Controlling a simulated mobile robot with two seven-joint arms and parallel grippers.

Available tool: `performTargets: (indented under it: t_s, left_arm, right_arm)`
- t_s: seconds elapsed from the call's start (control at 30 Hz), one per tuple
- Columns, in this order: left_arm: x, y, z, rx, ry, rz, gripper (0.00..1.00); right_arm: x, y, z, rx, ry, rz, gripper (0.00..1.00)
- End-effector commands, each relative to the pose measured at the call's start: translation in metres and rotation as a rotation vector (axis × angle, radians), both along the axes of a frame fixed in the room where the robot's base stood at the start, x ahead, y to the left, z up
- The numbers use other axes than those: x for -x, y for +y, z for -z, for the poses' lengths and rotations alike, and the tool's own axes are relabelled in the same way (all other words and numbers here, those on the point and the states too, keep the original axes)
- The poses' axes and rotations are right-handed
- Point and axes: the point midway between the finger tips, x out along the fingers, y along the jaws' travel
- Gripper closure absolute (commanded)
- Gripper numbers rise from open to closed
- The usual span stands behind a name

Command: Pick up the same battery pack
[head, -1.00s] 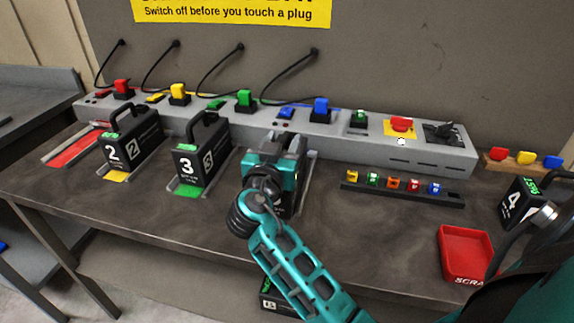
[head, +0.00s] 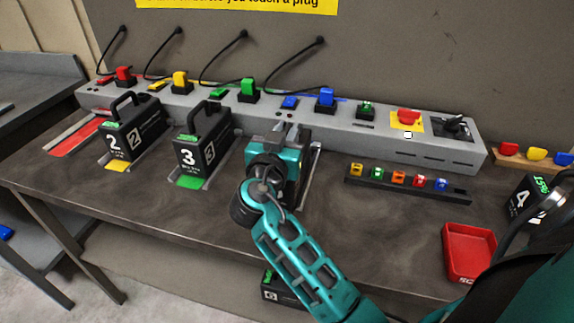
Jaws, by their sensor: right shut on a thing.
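My right gripper (head: 277,142) is shut on a dark battery pack at the bay in line with the blue plug (head: 325,99). The gripper and wrist hide most of that pack, including any number on it. I cannot tell whether it touches its bay or is raised. Battery pack 2 (head: 133,135) stands upright at the yellow bay, and battery pack 3 (head: 202,145) at the green bay. Another dark pack (head: 281,288) is below the bench top. My left gripper is not in view.
A grey power strip (head: 384,138) with coloured plugs runs along the back. The red bay (head: 78,139) at the left is empty. A rack of small coloured pieces (head: 407,184) and a red scrap tray (head: 470,252) are to the right.

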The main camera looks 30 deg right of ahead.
Motion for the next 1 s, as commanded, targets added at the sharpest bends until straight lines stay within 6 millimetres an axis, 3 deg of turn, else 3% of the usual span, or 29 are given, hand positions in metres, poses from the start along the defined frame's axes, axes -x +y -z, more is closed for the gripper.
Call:
performTargets:
  t_s: [0.1,1.0]
  left_arm:
    - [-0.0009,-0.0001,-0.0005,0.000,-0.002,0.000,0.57]
    - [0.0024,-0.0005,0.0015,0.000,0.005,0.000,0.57]
  right_arm:
    - [-0.0001,-0.0001,-0.0001,0.000,0.000,0.000,1.00]
    - [-0.0002,-0.0004,-0.0007,0.002,-0.001,0.000,1.00]
